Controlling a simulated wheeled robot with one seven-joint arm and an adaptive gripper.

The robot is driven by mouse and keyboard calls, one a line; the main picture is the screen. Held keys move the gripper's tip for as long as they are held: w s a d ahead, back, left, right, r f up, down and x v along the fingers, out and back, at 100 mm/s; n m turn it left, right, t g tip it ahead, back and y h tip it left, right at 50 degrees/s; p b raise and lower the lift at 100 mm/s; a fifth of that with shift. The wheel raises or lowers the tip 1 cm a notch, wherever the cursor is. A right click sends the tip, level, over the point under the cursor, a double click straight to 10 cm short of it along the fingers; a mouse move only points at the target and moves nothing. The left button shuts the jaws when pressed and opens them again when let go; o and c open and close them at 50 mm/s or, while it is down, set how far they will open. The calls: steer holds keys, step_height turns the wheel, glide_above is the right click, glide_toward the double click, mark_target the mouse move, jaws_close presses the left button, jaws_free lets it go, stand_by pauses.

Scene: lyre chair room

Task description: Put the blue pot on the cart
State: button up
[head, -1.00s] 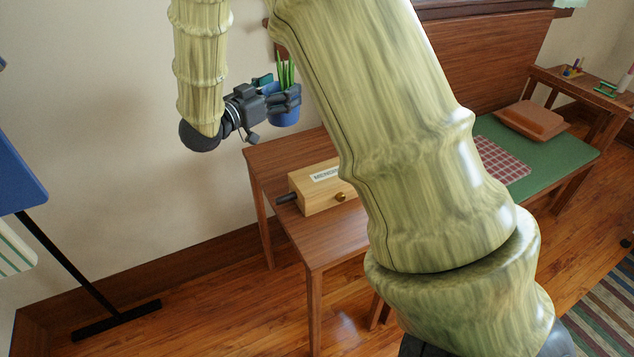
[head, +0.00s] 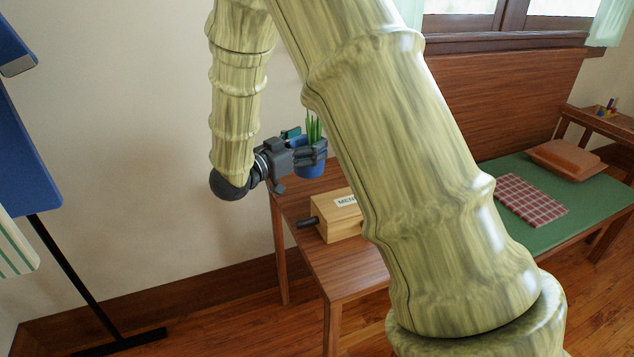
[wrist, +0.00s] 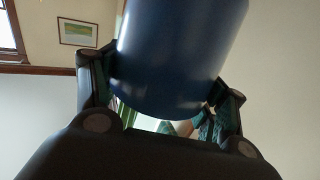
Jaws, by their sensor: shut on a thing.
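The blue pot (head: 313,168) with an upright green plant is held in my gripper (head: 311,154). In the head view it is near the wall, up above the left end of a wooden table. In the wrist view the blue pot (wrist: 180,60) fills the upper middle, with a finger of my gripper (wrist: 165,95) against each side. The pot looks upright. No cart can be made out in either view; my arm hides part of the room.
A wooden box (head: 338,216) with a label and dark handle sits on the wooden table (head: 345,275). A blue panel on a stand (head: 25,160) is at the left.

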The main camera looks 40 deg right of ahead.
mark_target(308, 170)
steer(key=shift+f+b, duration=0.8)
steer(key=shift+f, duration=2.85)
steer(key=shift+f, duration=0.15)
steer(key=o, duration=1.2)
